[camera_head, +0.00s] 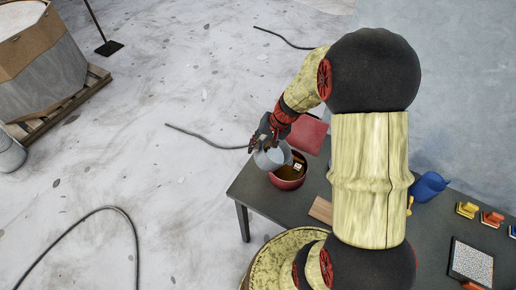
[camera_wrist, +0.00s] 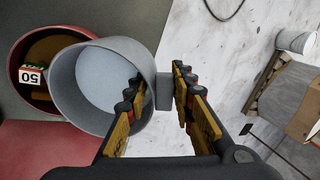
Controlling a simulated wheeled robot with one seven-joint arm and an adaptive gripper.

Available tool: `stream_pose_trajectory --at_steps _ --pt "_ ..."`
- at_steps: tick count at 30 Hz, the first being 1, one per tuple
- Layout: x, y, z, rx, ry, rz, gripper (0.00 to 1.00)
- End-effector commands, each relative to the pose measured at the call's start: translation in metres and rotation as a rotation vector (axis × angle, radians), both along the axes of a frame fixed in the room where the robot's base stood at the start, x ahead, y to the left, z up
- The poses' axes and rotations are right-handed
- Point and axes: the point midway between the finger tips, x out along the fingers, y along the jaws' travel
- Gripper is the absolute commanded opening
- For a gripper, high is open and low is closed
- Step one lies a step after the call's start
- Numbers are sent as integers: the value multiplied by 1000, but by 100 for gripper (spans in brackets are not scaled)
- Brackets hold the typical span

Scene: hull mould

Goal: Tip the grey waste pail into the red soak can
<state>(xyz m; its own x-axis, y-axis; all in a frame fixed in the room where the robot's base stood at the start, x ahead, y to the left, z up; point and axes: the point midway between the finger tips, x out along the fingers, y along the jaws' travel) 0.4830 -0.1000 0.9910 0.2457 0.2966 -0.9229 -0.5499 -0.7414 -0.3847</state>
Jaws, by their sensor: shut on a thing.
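The grey pail (camera_head: 268,160) is in my gripper (camera_head: 262,135), held above and overlapping the left rim of the red can (camera_head: 288,184). In the wrist view, my gripper (camera_wrist: 181,112) is shut on a grey tab at the side of the pail (camera_wrist: 146,60). The pail's mouth faces the camera and its smooth pale inside shows; I cannot tell whether anything is in it. It looks tilted towards the can in the head view. The red can (camera_wrist: 17,101) holds something brown and a small block marked 50. The pail hides part of it.
The can stands near the corner of a dark table (camera_head: 258,198). A red flat panel (camera_head: 308,135) lies beside it. A wooden block (camera_head: 321,210), a blue jug (camera_head: 428,187) and coloured items are further right. Hoses cross the floor, and a large container (camera_head: 45,75) stands far left.

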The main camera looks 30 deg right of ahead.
Motion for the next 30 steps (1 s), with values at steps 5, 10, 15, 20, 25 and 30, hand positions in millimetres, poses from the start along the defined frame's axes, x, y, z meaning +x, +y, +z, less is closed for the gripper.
stream_pose_trajectory --at_steps 5,10,15,20,25,30 --pt "0 -2 2 13 -15 0 0" --pt "-1 -2 4 29 -27 0 0" --pt "-2 -3 6 46 -39 -1 0" --pt "-2 -4 9 61 -53 -1 0" --pt "-3 -5 12 78 -68 -1 0" --pt "-4 -6 15 100 -83 0 0"
